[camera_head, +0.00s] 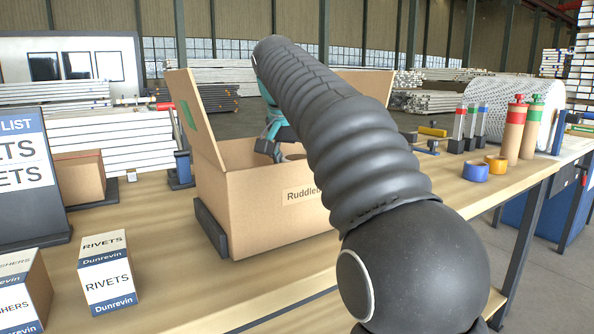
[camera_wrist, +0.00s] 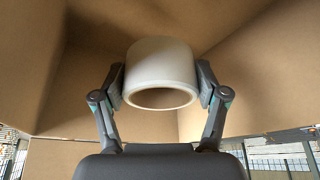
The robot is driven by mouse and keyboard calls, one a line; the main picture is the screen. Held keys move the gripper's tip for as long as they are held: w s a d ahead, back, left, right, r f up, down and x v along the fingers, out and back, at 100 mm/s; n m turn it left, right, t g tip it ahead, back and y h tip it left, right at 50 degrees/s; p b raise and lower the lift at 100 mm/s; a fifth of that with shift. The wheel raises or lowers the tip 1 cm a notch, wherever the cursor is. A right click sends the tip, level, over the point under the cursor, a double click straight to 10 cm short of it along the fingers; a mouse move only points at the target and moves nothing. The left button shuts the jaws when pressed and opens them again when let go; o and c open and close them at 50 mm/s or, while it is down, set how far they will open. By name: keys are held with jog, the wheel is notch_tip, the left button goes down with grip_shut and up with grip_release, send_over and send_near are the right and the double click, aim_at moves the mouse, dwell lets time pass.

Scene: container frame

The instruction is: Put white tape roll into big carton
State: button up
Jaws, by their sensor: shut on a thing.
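The big carton (camera_head: 262,222) stands open on the wooden bench, with its flaps up and a label on its front reading "Ruddle...". My gripper (camera_head: 272,146) is at the carton's mouth in the head view, partly hidden by my arm. In the wrist view my gripper (camera_wrist: 161,88) is shut on the white tape roll (camera_wrist: 160,62), with one finger on each side of it. Brown cardboard walls surround the roll in that view. How far the roll is above the carton's bottom I cannot tell.
A blue tape roll (camera_head: 475,171) and a yellow tape roll (camera_head: 496,164) lie on the right of the bench, near several upright bottles (camera_head: 515,130). A dark bracket (camera_head: 212,229) stands against the carton's left side.

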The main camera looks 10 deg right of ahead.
jog(key=shift+f, duration=0.2)
jog(key=shift+f, duration=0.35)
jog(key=shift+f+b, duration=0.2)
jog(key=shift+b, duration=0.1)
jog(key=o, duration=1.2)
jog(key=shift+o, duration=0.2)
jog(key=shift+r, duration=0.1)
jog(key=shift+r, duration=0.3)
jog(key=p+v, duration=0.2)
jog(key=v, duration=1)
jog(key=shift+r, duration=0.25)
